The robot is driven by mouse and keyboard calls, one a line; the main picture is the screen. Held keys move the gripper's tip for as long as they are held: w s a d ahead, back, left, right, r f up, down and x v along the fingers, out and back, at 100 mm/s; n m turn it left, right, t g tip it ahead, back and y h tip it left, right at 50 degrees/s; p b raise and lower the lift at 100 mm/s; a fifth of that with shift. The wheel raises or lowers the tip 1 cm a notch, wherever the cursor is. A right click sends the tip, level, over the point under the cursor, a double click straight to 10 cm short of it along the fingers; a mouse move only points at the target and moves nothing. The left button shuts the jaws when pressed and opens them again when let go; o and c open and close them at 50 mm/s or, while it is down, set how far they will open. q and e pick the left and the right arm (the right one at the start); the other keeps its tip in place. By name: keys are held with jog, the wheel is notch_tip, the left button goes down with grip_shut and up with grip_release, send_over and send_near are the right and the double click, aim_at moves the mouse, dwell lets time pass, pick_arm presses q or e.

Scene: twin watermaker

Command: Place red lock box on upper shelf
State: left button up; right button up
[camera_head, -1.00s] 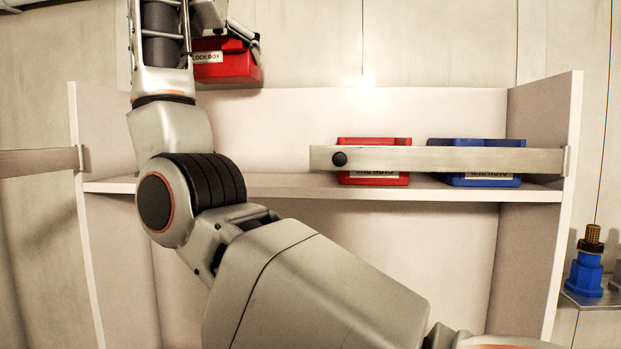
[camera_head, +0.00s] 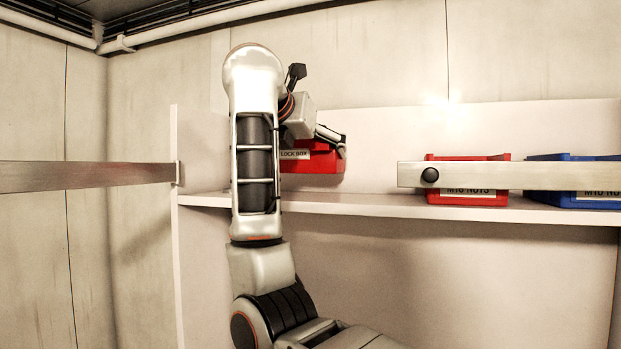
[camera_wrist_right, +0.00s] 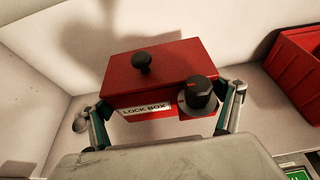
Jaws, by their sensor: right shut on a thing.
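The red lock box (camera_head: 313,162) with a white "LOCK BOX" label is just above the left part of the upper shelf (camera_head: 380,207), in the gap between two rails. I cannot tell whether its underside touches the shelf. My right gripper (camera_head: 328,138) is shut on it. In the right wrist view the lock box (camera_wrist_right: 158,72) shows its lid, black knob and black dial, with the fingers of the right gripper (camera_wrist_right: 163,114) on its two sides. My arm covers part of the shelf's left side. My left gripper is not in view.
A red bin (camera_head: 468,181) and a blue bin (camera_head: 575,182) stand on the shelf at the right, behind a metal rail (camera_head: 500,175). Another rail (camera_head: 90,175) ends at the left side panel (camera_head: 190,160). The shelf is clear between the lock box and the red bin.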

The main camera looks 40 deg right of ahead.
aim_at(306, 168)
jog(key=shift+f, duration=2.3)
jog(key=shift+s, duration=0.1)
jog(key=o, duration=1.5)
jog(key=shift+f, duration=0.15)
jog(key=shift+c, duration=0.2)
